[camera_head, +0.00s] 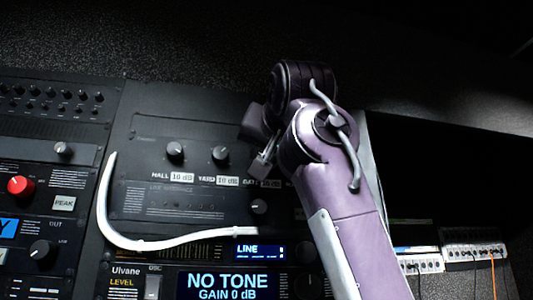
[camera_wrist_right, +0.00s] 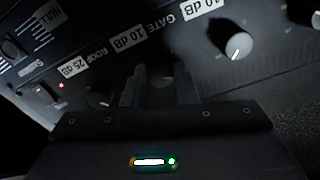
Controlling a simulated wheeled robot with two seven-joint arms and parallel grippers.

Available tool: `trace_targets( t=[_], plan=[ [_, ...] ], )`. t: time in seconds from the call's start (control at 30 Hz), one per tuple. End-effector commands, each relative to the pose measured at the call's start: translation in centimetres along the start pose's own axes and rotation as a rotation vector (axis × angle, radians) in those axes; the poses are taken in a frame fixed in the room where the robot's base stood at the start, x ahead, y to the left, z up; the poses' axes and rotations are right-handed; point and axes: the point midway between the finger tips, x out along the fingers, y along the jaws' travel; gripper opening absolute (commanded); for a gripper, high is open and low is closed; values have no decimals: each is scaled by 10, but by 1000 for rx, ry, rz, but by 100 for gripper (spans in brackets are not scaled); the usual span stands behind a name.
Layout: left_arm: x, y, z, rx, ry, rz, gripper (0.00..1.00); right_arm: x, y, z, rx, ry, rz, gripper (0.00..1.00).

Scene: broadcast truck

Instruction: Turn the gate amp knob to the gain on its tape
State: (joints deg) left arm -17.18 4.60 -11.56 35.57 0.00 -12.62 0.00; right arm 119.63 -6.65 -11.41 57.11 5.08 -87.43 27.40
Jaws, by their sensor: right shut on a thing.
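The gate amp knob (camera_wrist_right: 162,76) sits between the two fingers of my right gripper (camera_wrist_right: 160,88) in the right wrist view, mostly hidden by them; the gripper is shut on it. The gate tape (camera_wrist_right: 130,36) reads 10 dB beside the word GATE, upside down in this view. In the head view my right gripper (camera_head: 263,163) reaches down to the line interface panel (camera_head: 150,130), and my arm hides the gate knob there. The display (camera_head: 228,287) reads NO TONE, GAIN 0 dB. My left gripper is not in view.
The yard knob (camera_wrist_right: 237,46) and roof knob (camera_wrist_right: 98,101) flank the grip; the roof tape (camera_wrist_right: 73,68) reads 25 dB. The hall knob (camera_head: 175,150) is further left. A white cable (camera_head: 108,215) curves across the panel's lower left.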

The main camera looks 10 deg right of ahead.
Motion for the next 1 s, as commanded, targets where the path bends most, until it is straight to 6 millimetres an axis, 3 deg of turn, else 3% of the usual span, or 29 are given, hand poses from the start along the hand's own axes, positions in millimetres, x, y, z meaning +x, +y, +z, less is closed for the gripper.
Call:
trace_targets(
  t=[0.5, 1.0],
  plan=[
    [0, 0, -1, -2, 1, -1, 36, 1, -1, 0, 313, -1, 1, 3],
    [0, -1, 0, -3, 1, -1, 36, 1, 0, 0, 362, -1, 1, 3]
  ],
)
